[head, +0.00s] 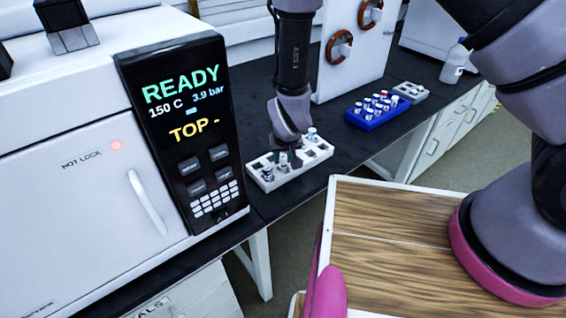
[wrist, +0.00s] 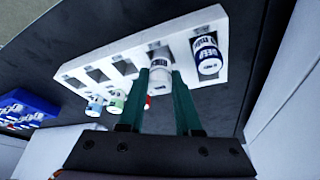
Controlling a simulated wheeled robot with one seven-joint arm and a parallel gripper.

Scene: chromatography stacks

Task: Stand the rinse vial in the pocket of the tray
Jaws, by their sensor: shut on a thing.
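My gripper (wrist: 159,82) is shut on a white vial (wrist: 160,64), with one green finger on each side of it. The vial is at a pocket of the white tray (wrist: 88,62); I cannot tell whether its base is seated or just above. Whether its label reads "rinse" is too small to tell. In the head view the white tray (head: 270,187) is on the dark bench, and my gripper (head: 292,150) is low over it, hiding the held vial.
A blue-labelled vial (wrist: 207,56) is in the tray beside the held one. A green-banded vial (wrist: 117,101) and a blue-banded vial (wrist: 94,106) are at the tray's other side. A blue rack (head: 375,110) with several vials is farther along the bench. The instrument (head: 185,130) is close at left.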

